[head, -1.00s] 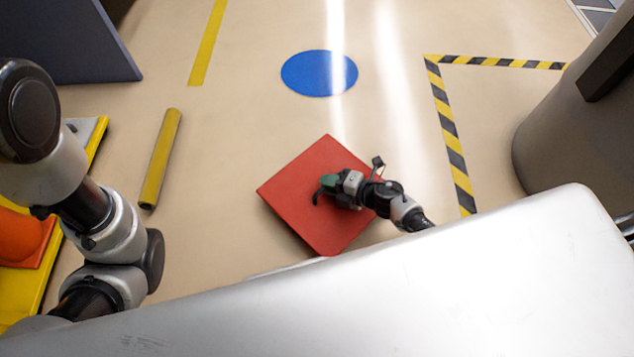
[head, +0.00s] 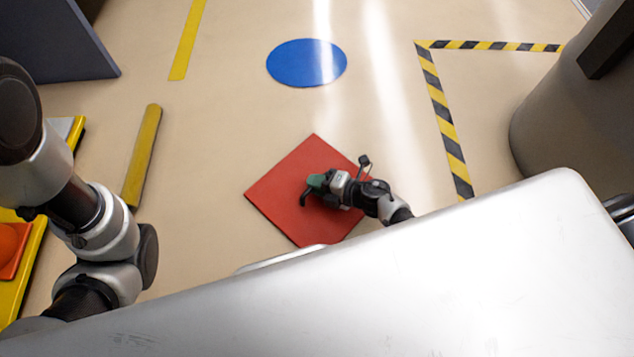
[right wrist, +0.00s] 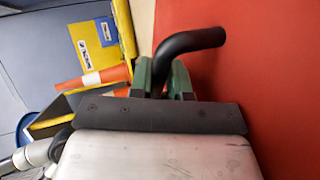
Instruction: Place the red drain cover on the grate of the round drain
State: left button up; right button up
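The red drain cover (head: 283,190) is a square plate, seen corner-on just past my pale body in the head view. My right gripper (head: 310,187) is over its middle. In the right wrist view, the green fingers of the right gripper (right wrist: 164,78) are closed around the cover's bent black handle (right wrist: 190,41). The red face of the cover (right wrist: 270,80) fills the right side there. I cannot tell whether the cover touches the floor. The round drain and its grate are not visible. My left arm shows at the left of the head view, but its gripper is not visible.
A flat blue disc (head: 306,62) lies beyond the cover. A yellow bar (head: 143,155) lies at the left, near yellow-edged trays and an orange cone (right wrist: 91,80). Hazard tape (head: 445,120) and a large grey-brown cylinder (head: 565,125) are at the right. The floor between is clear.

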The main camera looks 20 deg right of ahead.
jog(key=o, duration=0.4)
jog(key=shift+c, duration=0.2)
jog(key=shift+r, duration=0.1)
